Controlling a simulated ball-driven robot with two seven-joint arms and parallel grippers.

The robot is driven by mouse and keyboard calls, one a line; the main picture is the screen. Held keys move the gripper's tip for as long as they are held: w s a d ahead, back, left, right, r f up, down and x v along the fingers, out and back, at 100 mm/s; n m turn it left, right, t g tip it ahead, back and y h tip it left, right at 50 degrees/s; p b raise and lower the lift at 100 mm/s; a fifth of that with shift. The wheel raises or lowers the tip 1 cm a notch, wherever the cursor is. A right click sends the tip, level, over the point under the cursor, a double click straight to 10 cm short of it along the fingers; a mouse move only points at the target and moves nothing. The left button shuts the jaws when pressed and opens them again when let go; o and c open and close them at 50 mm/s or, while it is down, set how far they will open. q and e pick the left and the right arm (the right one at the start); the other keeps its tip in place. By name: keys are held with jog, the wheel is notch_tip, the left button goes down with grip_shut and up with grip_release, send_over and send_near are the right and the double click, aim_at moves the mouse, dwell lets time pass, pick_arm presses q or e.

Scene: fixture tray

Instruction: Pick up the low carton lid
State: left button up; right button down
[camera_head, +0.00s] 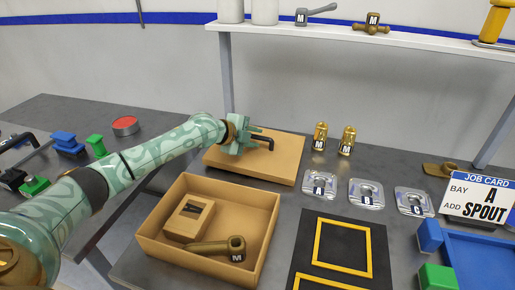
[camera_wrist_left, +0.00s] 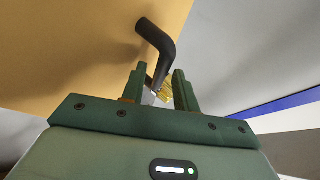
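The low carton lid (camera_head: 287,165) is a flat tan board with a black bent handle (camera_head: 264,138). It lies on the grey table behind the open tan carton (camera_head: 152,238). My left gripper (camera_head: 253,140) is over the lid, at the handle. In the left wrist view the handle (camera_wrist_left: 163,50) reaches between the two fingers (camera_wrist_left: 160,80), with the tan lid (camera_wrist_left: 70,50) beyond. The fingers look apart, with room beside the handle. The gripper hides part of the lid and the handle's near end. My right gripper is not in view.
The carton holds a small tan box (camera_head: 188,218) and a bronze fitting (camera_head: 222,247). Two brass fittings (camera_head: 348,140) stand right of the lid, near several silver plates (camera_head: 366,193). A white shelf (camera_head: 350,38) overhangs the back. A black mat (camera_head: 335,250) lies in front.

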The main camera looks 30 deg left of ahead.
pick_arm(q)
grip_shut()
